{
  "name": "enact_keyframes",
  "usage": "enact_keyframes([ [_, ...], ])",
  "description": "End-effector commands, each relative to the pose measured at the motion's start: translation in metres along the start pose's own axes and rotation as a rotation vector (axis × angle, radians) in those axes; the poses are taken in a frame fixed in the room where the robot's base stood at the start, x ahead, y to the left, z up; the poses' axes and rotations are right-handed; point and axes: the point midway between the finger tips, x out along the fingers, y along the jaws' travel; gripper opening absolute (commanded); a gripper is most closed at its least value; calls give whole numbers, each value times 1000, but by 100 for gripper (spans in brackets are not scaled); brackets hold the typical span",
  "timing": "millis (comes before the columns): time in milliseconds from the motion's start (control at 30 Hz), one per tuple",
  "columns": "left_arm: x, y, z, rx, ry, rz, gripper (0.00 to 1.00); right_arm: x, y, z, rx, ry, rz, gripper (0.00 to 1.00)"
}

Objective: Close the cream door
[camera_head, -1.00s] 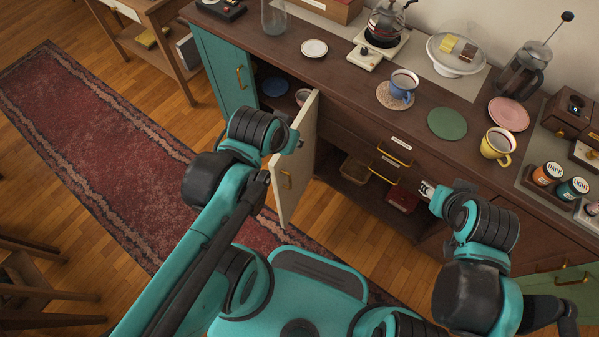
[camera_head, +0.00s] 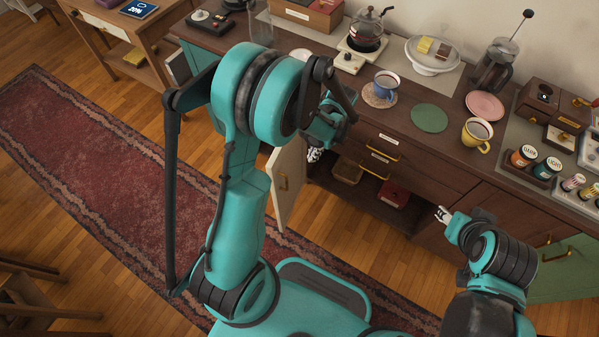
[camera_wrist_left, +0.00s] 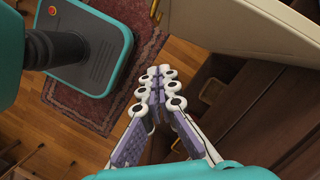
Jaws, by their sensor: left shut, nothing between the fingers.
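The cream door (camera_head: 290,178) stands open, sticking out from the dark cabinet front. In the left wrist view the shut fingers (camera_wrist_left: 160,75) point up the picture, with the door (camera_wrist_left: 250,28) above right and a visible gap between. My right gripper (camera_head: 442,214) is by the lower cabinet at right, too small to judge.
Floor with a red rug (camera_head: 90,150) is clear at left.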

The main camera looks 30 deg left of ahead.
Motion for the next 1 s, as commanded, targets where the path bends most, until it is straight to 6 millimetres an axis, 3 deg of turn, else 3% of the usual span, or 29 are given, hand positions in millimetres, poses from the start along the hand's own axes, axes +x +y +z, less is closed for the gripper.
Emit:
enact_keyframes([
  [167,19,0,-1,3,-4,4,0,7,0,5,0,0,0,40],
  [600,108,0,1,0,-2,3,0,38,0,27,0,0,0,40],
  [800,110,0,30,1,-2,3,0,43,0,31,0,0,0,40],
  [1000,110,0,39,2,-2,3,0,44,0,32,0,0,0,40],
])
